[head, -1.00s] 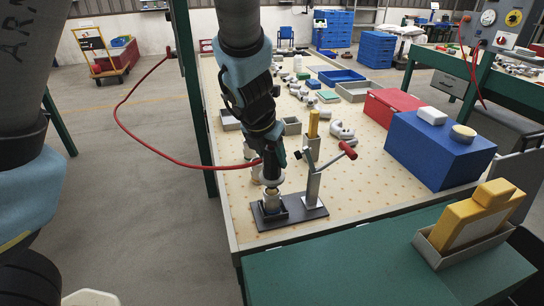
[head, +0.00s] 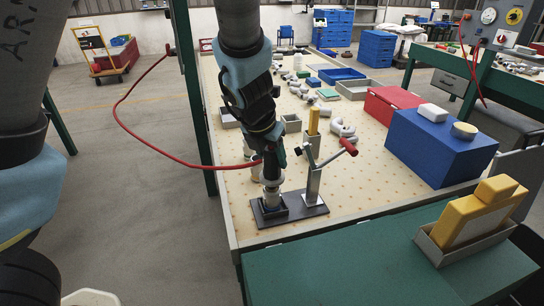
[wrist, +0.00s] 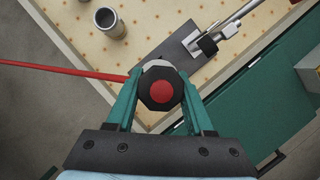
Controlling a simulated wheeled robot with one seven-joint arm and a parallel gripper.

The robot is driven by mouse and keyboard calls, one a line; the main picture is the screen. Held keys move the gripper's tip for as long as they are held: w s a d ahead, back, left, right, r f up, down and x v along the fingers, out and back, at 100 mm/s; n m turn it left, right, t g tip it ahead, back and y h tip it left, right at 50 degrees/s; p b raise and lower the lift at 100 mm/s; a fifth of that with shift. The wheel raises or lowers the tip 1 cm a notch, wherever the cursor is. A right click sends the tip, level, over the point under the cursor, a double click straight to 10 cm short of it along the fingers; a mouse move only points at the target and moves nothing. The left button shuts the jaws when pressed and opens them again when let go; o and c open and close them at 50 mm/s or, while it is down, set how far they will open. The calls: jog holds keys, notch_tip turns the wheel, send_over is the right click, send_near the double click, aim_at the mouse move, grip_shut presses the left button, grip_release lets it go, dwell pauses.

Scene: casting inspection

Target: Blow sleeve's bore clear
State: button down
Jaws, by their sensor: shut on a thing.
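My gripper (head: 271,166) points down over a dark fixture plate (head: 310,211) near the front left of the perforated bench. It is shut on a black air nozzle tool (wrist: 159,101) with a red centre, and the two green fingers sit on either side of it. A red hose (wrist: 60,69) runs left from the tool. The sleeve (head: 272,203) seems to stand upright in the fixture directly below the tool. The tool's lower end and the sleeve's bore are hidden, so I cannot tell how deep the tip sits.
A clamp post with a red handle (head: 348,147) stands on the plate just right of my gripper. Another hollow sleeve (wrist: 110,21) stands on the bench behind. A yellow block (head: 312,121), grey bins and a blue box (head: 440,150) lie beyond.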

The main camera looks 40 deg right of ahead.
jog(key=shift+a+f+b, duration=0.1)
jog(key=shift+f+b, duration=0.75)
jog(key=shift+f, duration=0.45)
dwell(2.3)
jog(key=shift+r, duration=0.15)
notch_tip(320, 180, up, 8)
jog(key=p, duration=0.8)
jog(key=shift+p, duration=0.4)
jog(key=shift+f, duration=0.2)
notch_tip(320, 180, down, 8)
jog(key=b, duration=0.8)
jog(key=shift+r+b, duration=0.2)
jog(key=shift+b, duration=0.1)
jog(key=shift+r, duration=0.2)
jog(key=shift+f+b, duration=0.35)
jog(key=shift+f, duration=0.05)
notch_tip(320, 180, up, 4)
jog(key=p, duration=0.3)
jog(key=shift+f, duration=0.1)
dwell(0.8)
